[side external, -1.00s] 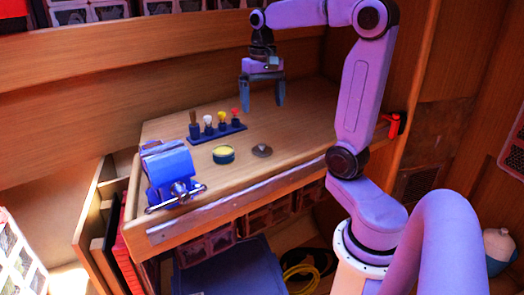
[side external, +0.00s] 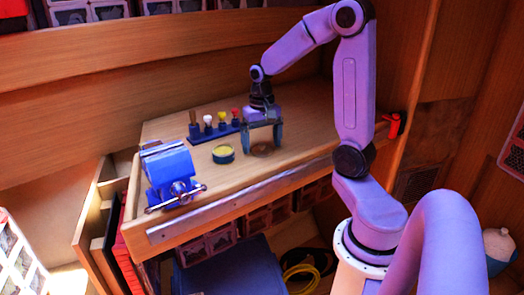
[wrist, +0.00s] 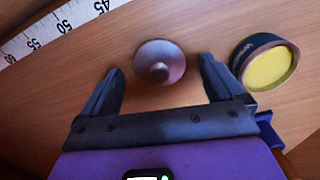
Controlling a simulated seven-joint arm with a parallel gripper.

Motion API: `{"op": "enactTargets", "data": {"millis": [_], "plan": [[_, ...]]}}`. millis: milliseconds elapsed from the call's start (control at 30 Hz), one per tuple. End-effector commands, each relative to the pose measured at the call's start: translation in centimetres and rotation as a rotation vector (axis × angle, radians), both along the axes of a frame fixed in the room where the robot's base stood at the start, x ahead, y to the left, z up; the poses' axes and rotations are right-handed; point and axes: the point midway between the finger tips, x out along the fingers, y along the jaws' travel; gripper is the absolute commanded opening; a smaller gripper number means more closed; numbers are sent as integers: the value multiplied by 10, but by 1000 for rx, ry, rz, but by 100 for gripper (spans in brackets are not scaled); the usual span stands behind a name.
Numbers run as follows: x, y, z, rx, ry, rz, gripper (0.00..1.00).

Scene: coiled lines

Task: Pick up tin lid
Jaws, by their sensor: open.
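The tin lid (wrist: 160,60) is a small round, dull grey-brown disc with a dark knob in its middle. It lies on the wooden worktop, and in the side view the lid (side external: 262,149) sits low between my gripper's fingers. My gripper (side external: 262,145) is open and empty, pointing down at the lid. In the wrist view, the two dark fingers of my gripper (wrist: 160,80) stand to the left and right of the lid, with gaps on both sides. The lid appears slightly beyond the fingertips there.
An open round tin with yellow contents (side external: 223,154) stands close to the left of my gripper; it is near the right finger in the wrist view (wrist: 270,66). A blue vise (side external: 170,172) stands at the left front. A blue rack (side external: 215,133) holds several colored-top tools behind.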

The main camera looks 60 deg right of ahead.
Motion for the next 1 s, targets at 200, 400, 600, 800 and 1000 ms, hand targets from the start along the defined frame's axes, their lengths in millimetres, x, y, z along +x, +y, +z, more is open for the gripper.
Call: {"op": "enactTargets", "data": {"millis": [200,400,600,800,1000], "plan": [[0,0,-7,0,0,0,95],[0,0,-6,0,0,0,66],[0,0,-6,-1,-1,0,35],[0,0,-6,-1,-1,0,35],[1,0,4,-1,-4,0,35]]}}
